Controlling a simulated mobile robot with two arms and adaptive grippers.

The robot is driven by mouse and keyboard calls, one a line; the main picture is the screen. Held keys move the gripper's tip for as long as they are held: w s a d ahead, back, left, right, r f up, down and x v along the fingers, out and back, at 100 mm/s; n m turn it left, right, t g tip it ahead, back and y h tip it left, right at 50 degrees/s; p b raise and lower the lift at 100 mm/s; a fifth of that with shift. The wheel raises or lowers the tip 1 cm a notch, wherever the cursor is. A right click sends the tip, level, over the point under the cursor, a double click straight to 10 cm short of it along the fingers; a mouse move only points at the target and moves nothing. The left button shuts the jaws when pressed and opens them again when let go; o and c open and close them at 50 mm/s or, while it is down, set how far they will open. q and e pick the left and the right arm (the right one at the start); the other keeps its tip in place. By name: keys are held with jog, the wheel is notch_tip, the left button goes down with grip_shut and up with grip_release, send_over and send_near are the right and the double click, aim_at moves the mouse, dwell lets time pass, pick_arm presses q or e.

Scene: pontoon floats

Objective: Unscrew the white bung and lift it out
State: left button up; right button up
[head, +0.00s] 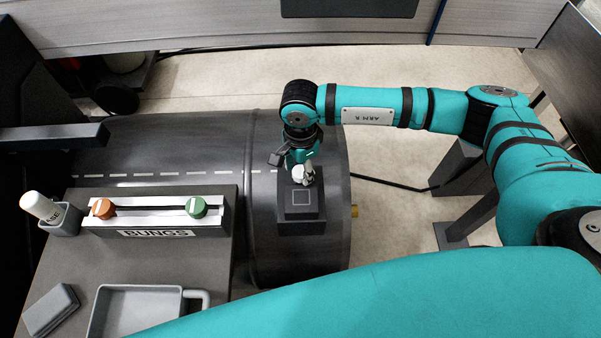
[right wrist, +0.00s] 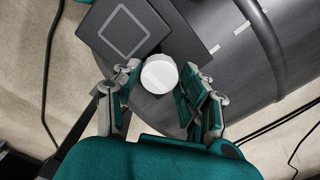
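The white bung (head: 298,174) is a small round cap at the far end of a dark block on top of the grey cylindrical float (head: 200,145). In the right wrist view the white bung (right wrist: 159,75) lies between the fingertips of my right gripper (right wrist: 159,82). One finger is on each side, and both tips appear to touch its rim. In the head view my right gripper (head: 299,167) points down over the bung and partly covers it. I cannot see whether the bung is raised from its seat. My left gripper is not in view.
The dark block (head: 302,214) has a pale square outline. On a grey table at left, a rack marked BUNGS (head: 155,233) holds an orange bung (head: 103,208) and a green bung (head: 197,206).

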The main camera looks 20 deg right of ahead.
jog(key=shift+o, duration=0.9)
